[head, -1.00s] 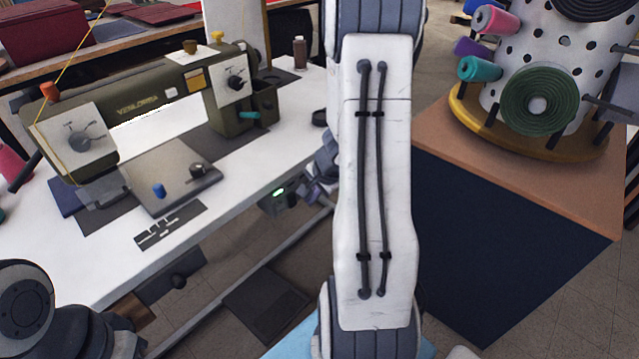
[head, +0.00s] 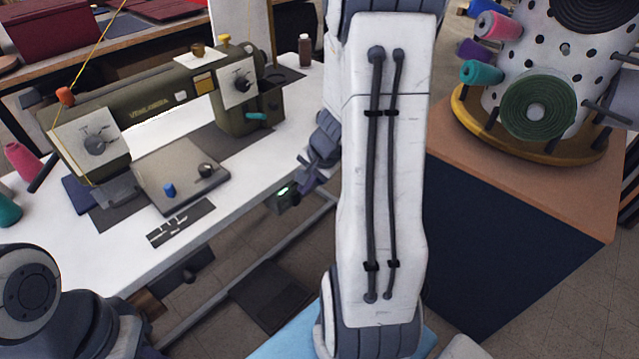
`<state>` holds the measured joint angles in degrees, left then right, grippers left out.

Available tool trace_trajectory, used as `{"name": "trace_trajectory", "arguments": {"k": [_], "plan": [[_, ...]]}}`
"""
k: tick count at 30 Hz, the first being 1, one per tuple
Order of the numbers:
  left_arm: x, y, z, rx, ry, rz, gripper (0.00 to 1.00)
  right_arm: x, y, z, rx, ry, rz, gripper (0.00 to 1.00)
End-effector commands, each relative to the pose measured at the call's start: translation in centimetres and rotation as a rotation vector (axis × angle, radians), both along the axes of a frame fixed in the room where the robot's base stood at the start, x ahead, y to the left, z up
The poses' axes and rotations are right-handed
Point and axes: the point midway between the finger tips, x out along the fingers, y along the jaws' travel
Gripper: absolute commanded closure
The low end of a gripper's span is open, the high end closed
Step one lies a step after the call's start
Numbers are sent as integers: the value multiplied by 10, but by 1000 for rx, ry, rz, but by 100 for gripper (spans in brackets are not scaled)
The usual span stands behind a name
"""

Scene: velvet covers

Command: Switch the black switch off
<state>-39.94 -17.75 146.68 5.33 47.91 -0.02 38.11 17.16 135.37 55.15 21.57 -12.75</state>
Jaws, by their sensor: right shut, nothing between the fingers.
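The black switch (head: 287,200) is a small dark box under the right front edge of the white sewing table (head: 110,262). A green light glows on its top. My right gripper (head: 303,168) is shut and empty, just above and to the right of the switch. My right forearm hides part of that gripper, and I cannot tell whether it touches the switch. My left arm shows at the lower left, and its gripper is out of view.
An olive sewing machine (head: 160,106) stands on the table. A metal rail (head: 222,289) and a dark pedal (head: 272,296) lie below. At the right, a cabinet (head: 500,240) carries a white perforated spool drum (head: 528,62).

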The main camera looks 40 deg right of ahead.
Motion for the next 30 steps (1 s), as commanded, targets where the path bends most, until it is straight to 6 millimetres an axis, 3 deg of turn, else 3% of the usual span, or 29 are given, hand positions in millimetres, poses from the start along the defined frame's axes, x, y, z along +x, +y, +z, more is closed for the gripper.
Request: {"name": "trace_trajectory", "arguments": {"k": [2,5,6,9,13,16,21,25,30], "plan": [[0,0,0,0,0,0,100,11,49,14,-9,-8,185,100],[0,0,0,0,0,0,100,9,121,32,-23,-7,471,100],[0,0,0,0,0,0,100,2,150,40,-34,-4,597,100],[0,0,0,0,0,0,100,-26,213,55,-65,12,899,100],[0,0,0,0,0,0,100,-78,270,70,-133,37,1272,100],[0,0,0,0,0,0,100,-117,292,79,-201,54,1519,100],[0,0,0,0,0,0,100,-161,302,87,-312,72,1807,100],[0,0,0,0,0,0,100,-175,301,90,-364,75,1910,100],[0,0,0,0,0,0,100,-179,300,91,-381,78,1941,100]]}}
